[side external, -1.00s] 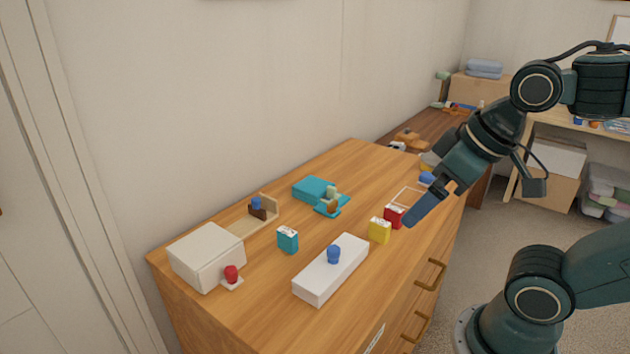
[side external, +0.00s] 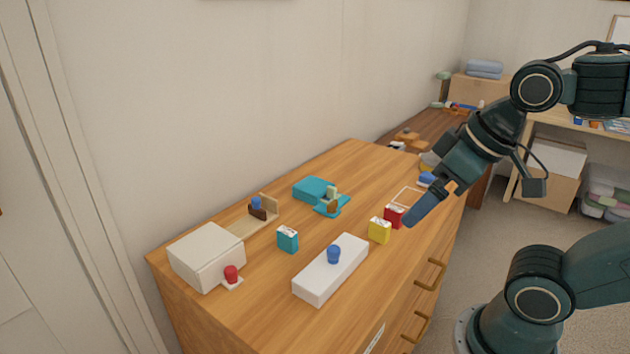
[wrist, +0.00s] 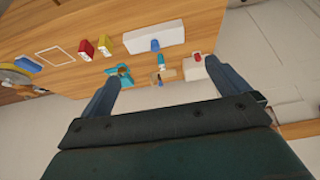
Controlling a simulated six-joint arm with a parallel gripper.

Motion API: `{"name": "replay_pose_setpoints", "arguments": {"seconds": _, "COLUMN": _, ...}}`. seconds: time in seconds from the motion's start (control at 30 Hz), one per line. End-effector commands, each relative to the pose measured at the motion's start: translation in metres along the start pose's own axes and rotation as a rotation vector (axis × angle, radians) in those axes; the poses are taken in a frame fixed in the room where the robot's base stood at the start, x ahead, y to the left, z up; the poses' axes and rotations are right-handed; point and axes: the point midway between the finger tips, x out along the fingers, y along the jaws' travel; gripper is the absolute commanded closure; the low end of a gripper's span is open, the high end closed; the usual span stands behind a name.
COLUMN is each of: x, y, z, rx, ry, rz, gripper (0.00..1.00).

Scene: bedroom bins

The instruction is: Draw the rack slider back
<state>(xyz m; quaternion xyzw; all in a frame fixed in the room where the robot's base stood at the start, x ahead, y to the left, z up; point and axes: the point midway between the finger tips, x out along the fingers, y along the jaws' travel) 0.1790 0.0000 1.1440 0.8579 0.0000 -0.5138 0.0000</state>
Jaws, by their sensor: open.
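A brown slider block with a blue knob (side external: 257,207) sits on a light wooden rail (side external: 240,227), near its upright end stop. The rail runs into a cream box (side external: 206,256) with a red knob (side external: 231,273) beside it. In the wrist view the cream box (wrist: 190,69) and the rail area (wrist: 158,79) are small and far off, and the slider is too small to make out clearly. My gripper (side external: 411,219) hangs over the right part of the dresser top, well away from the slider. It is open and empty, with both fingers apart in the wrist view (wrist: 165,72).
A white block with a blue knob (side external: 332,273), a teal box (side external: 287,239), a yellow box (side external: 380,230) and a red box (side external: 394,216) stand on the dresser top. A teal device (side external: 322,193) lies behind them. The wall (side external: 230,110) borders the back.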

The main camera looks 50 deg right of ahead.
Motion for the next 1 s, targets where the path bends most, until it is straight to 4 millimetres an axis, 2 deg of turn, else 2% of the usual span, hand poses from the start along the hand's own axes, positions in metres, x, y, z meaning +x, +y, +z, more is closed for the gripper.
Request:
{"name": "replay_pose_setpoints", "arguments": {"seconds": 0.33, "x": 0.0, "y": 0.0, "z": 0.0, "rx": 0.0, "ry": 0.0, "rz": 0.0, "gripper": 0.0}}
{"name": "replay_pose_setpoints", "arguments": {"seconds": 0.37, "x": 0.0, "y": 0.0, "z": 0.0, "rx": 0.0, "ry": 0.0, "rz": 0.0, "gripper": 0.04}}
{"name": "replay_pose_setpoints", "arguments": {"seconds": 0.6, "x": 0.001, "y": -0.001, "z": -0.008, "rx": -0.016, "ry": -0.001, "rz": -0.005, "gripper": 0.51}}
{"name": "replay_pose_setpoints", "arguments": {"seconds": 0.63, "x": 0.002, "y": -0.002, "z": -0.011, "rx": -0.022, "ry": -0.002, "rz": -0.007, "gripper": 0.54}}
{"name": "replay_pose_setpoints", "arguments": {"seconds": 0.77, "x": 0.005, "y": -0.004, "z": -0.028, "rx": -0.06, "ry": -0.001, "rz": -0.022, "gripper": 0.54}}
{"name": "replay_pose_setpoints", "arguments": {"seconds": 1.0, "x": 0.021, "y": -0.008, "z": -0.075, "rx": -0.162, "ry": 0.004, "rz": -0.073, "gripper": 0.54}}
